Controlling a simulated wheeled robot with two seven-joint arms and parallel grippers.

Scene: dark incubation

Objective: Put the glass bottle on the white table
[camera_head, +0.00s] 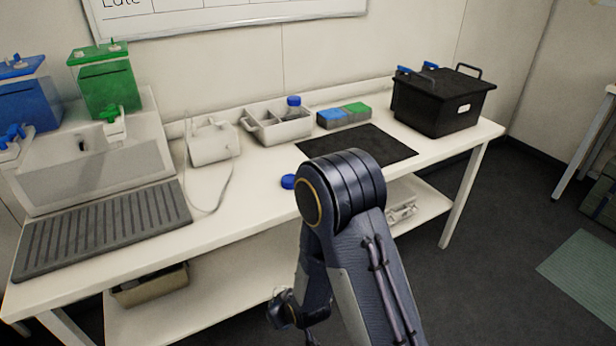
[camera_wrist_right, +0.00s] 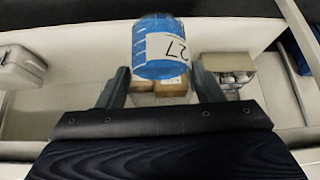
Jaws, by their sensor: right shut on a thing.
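In the right wrist view a bottle (camera_wrist_right: 155,45) with blue colouring and a white label reading "27" sits between the fingers of my right gripper (camera_wrist_right: 161,78), which is shut on it. In the head view my right arm rises at the centre and bends down in front of the white table (camera_head: 250,190); the held bottle is not clearly visible there. A flat blue round thing (camera_head: 288,181) shows beside the arm over the tabletop; I cannot tell whether it belongs to the held bottle. My left gripper is not in view.
A dark mat (camera_head: 385,146) lies right of centre, near a black crate (camera_head: 440,112). A white caddy (camera_head: 272,131) holds a blue-capped bottle (camera_head: 293,106). A lower shelf (camera_head: 230,275) runs underneath.

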